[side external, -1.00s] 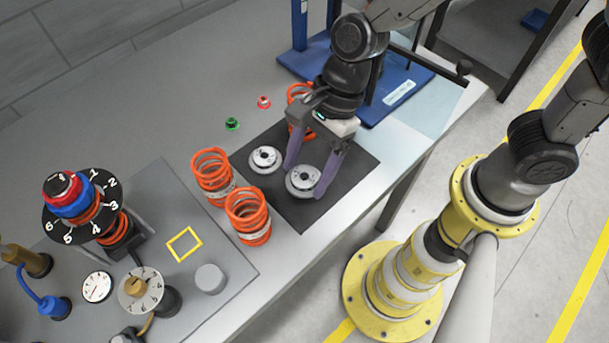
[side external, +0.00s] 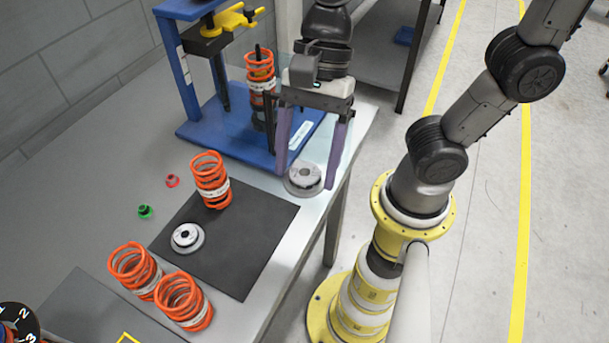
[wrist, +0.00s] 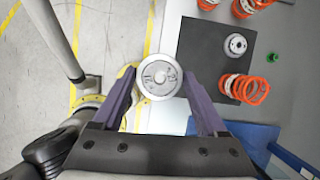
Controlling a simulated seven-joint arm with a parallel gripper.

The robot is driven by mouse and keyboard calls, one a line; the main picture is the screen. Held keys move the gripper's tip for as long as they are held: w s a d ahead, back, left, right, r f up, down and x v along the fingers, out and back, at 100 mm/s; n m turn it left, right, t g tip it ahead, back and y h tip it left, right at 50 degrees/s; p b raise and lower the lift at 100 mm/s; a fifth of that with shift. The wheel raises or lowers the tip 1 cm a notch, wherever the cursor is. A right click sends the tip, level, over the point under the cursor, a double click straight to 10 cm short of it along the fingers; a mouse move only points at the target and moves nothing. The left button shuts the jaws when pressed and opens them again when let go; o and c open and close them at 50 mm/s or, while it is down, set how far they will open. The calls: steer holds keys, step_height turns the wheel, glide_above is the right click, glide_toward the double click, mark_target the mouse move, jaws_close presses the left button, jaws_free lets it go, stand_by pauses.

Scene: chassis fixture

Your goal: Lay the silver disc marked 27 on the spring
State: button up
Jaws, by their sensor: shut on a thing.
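My gripper (side external: 306,178) is shut on a silver disc (side external: 303,181), held at its rim between two purple fingers. In the wrist view the same disc (wrist: 158,78) shows dark marks that look like 27, though small. It hangs above the right table edge, in front of the blue press. An orange spring (side external: 261,72) stands upright in the press around a dark rod, left of and behind my gripper, apart from the disc. Another orange spring (side external: 210,182) stands on the black mat, and two more (side external: 134,270) (side external: 183,302) stand at lower left.
A second silver disc (side external: 187,238) lies on the black mat (side external: 245,225). The blue press (side external: 190,130) has an upright post and a yellow clamp (side external: 236,20) near the spring. A green part (side external: 145,212) and a red part (side external: 172,181) lie left of the mat.

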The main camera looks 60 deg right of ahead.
steer(key=w+d+r+m+t, duration=0.1)
steer(key=w+d+r+m, duration=0.1)
steer(key=w+d+r, duration=0.3)
steer(key=w+d+r+m+t, duration=0.1)
steer(key=w+d+r+m, duration=0.2)
steer(key=w+d+r, duration=0.3)
steer(key=w+d, duration=0.4)
steer(key=w, duration=0.4)
steer(key=shift+w+d+r, duration=0.2)
steer(key=shift+d, duration=0.2)
steer(key=shift+m+t+h, duration=0.3)
steer(key=shift+m+t, duration=0.1)
steer(key=shift+m, duration=0.4)
steer(key=d, duration=0.2)
steer(key=w+d, duration=0.1)
steer(key=d, duration=0.2)
steer(key=shift+w+d+f, duration=0.2)
steer(key=shift+d+f, duration=0.3)
steer(key=shift+f, duration=0.8)
steer(key=shift+d+f, duration=0.2)
steer(key=shift+f, duration=0.75)
steer(key=shift+f, duration=1.2)
